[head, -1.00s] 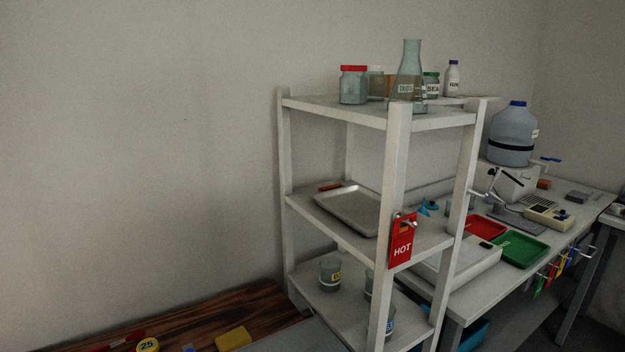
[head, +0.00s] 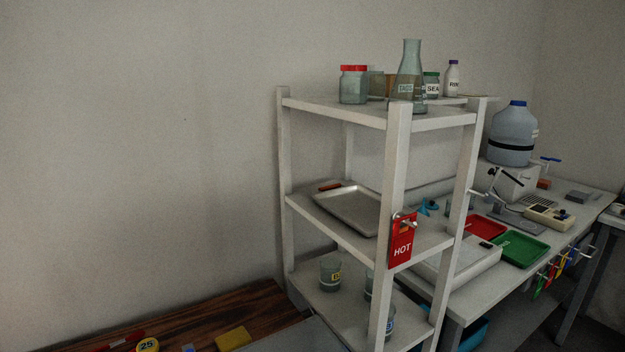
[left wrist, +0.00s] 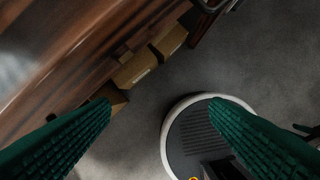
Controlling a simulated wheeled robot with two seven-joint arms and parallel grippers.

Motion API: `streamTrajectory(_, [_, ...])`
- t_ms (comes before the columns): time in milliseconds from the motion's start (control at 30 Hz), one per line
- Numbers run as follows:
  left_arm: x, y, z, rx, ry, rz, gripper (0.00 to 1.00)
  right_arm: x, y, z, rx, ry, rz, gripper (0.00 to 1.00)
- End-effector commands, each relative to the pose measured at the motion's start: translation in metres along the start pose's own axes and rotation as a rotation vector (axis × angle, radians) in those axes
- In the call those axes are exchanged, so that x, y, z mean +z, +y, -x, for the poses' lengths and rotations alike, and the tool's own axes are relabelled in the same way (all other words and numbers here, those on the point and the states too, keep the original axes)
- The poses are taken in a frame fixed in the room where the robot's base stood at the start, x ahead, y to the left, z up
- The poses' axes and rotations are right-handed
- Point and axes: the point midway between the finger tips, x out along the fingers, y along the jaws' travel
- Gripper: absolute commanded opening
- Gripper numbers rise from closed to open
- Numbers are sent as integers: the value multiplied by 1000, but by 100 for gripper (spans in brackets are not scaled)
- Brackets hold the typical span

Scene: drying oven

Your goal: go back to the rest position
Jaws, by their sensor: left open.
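My left gripper (left wrist: 160,105) shows in the left wrist view as two green ridged fingers, spread wide apart with nothing between them. It points down over the grey floor, with a wooden bench edge (left wrist: 90,50) to its left. Below the right finger is my own round base. Neither gripper shows in the head view, and my right gripper is in no view.
A white shelf rack (head: 396,160) holds a flask (head: 409,85), a metal tray (head: 348,208) and a red HOT tag (head: 402,242). A side table (head: 480,295) stands right. A wooden bench (head: 200,315) is at lower left. Cardboard boxes (left wrist: 135,70) lie beneath the bench edge.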

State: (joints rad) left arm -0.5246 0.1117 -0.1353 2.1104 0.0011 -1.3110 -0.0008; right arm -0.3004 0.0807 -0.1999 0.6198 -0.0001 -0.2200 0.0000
Motion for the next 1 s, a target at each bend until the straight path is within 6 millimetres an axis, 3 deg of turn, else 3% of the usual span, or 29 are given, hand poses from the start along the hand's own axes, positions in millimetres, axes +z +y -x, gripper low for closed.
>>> streamTrajectory(167, [-28,-4,-75,-5,39,-5,70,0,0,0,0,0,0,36])
streamTrajectory(267, [-56,-6,-123,-7,62,-10,70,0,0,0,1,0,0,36])
streamTrajectory(400, [-106,-8,-180,-11,96,-17,70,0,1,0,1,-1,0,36])
streamTrajectory(500, [-148,-10,-211,-14,119,-22,70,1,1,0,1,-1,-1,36])
streamTrajectory(633, [-202,-11,-238,-16,145,-29,70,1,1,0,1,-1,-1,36])
streamTrajectory(800, [-252,-11,-250,-18,166,-36,70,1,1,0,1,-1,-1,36])
streamTrajectory(1000, [-272,-10,-252,-18,173,-39,70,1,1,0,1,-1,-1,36])
